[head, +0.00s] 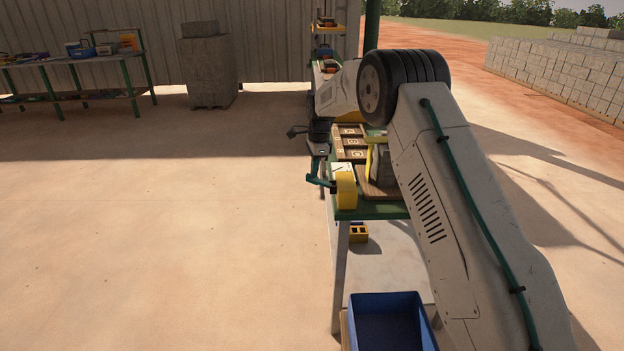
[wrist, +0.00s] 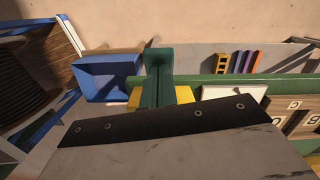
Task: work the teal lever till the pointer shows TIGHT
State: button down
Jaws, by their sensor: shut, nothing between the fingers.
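The teal lever (head: 321,182) shows in the head view. It sticks out to the left of a yellow housing (head: 346,188) at the table's near left corner. The housing has a pale face (head: 341,170) with a dark slanted mark; its lettering is too small to read. My gripper (head: 317,163) hangs down right by the lever in the head view; I cannot tell whether they touch. In the wrist view my green fingers (wrist: 158,54) are together with nothing between them. My wrist's grey plate hides much of that view, and I cannot make out the lever there.
The green-edged table (head: 372,211) carries a tray of lettered blocks (head: 352,141), also seen in the wrist view (wrist: 292,108). A blue bin (head: 390,298) stands at the near end. The floor to the left is clear.

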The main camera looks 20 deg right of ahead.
aim_at(316, 180)
jog(key=shift+f, duration=0.15)
jog(key=shift+f, duration=2.15)
jog(key=shift+s+d, duration=0.1)
jog(key=shift+d, duration=0.15)
jog(key=shift+s+d+r, duration=0.1)
jog(key=shift+d+r, duration=0.15)
jog(key=shift+d, duration=0.45)
jog(key=shift+d+r, duration=0.25)
jog(key=shift+d, duration=0.4)
jog(key=r, duration=0.8)
jog(key=shift+d, duration=0.35)
